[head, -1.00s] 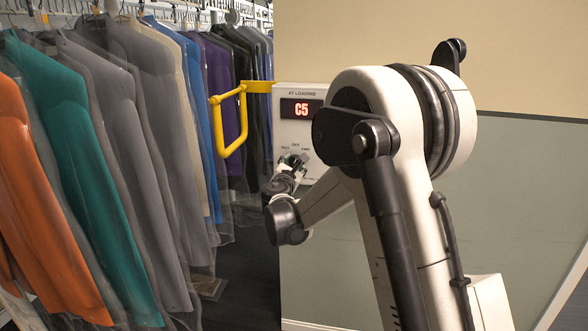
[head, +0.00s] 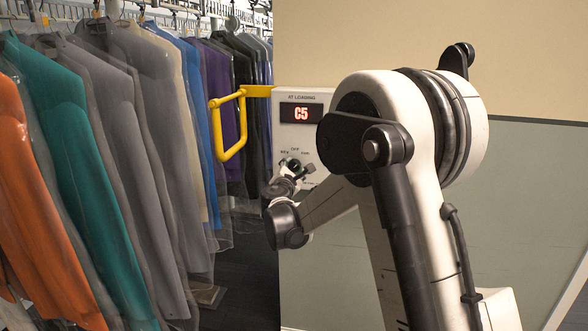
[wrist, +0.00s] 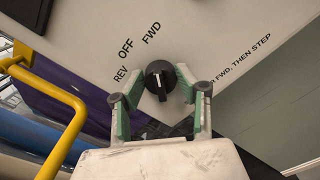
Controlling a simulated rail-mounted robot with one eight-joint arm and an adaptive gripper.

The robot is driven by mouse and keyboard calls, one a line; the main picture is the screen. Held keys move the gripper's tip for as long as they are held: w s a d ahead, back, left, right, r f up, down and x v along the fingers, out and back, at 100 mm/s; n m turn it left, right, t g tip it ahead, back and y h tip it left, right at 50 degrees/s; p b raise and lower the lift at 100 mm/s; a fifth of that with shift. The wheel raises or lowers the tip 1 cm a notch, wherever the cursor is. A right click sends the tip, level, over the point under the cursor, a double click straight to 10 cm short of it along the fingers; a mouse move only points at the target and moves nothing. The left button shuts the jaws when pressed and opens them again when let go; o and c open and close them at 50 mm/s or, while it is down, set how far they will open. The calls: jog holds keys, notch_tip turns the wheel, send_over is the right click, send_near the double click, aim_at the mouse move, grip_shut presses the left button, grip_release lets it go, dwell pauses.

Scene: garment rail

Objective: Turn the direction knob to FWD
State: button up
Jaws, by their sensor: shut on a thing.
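The direction knob (wrist: 158,80) is round and black with a white line, on a pale panel, in the wrist view. The line runs roughly up and down in the picture; which label it points to is not certain. The labels REV (wrist: 119,76), OFF (wrist: 126,47) and FWD (wrist: 151,32) curve around its upper left. My gripper (wrist: 158,76) is shut on the knob, one green-padded finger on each side. In the head view my gripper (head: 296,168) is at the lower part of the control box (head: 315,143), and the knob is mostly hidden there.
A yellow bar loop (head: 227,126) sticks out left of the box, close to my gripper; it also shows at left in the wrist view (wrist: 68,130). Bagged garments (head: 130,150) hang along the left. The box's red display (head: 301,112) reads C5.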

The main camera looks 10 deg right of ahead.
jog(key=o, duration=1.1)
jog(key=v, duration=1.2)
jog(key=s+d+r+m+g+y, duration=0.1)
jog(key=s+d+m+g, duration=0.2)
jog(key=s+d+m, duration=0.45)
jog(key=s+d+r+m+g, duration=0.1)
jog(key=s+d+m+g, duration=0.3)
jog(key=s, duration=0.7)
jog(key=s+a+f+m+g+y, duration=0.1)
jog(key=s+a+f+m+y, duration=0.2)
jog(key=s, duration=0.8)
jog(key=s+a+f+m+g+y, duration=0.1)
jog(key=s+a+f+m+y, duration=0.2)
jog(key=s+m, duration=0.5)
jog(key=s+f, duration=0.1)
jog(key=s, duration=0.2)
jog(key=shift+s+a, duration=0.2)
jog(key=shift+a, duration=0.15)
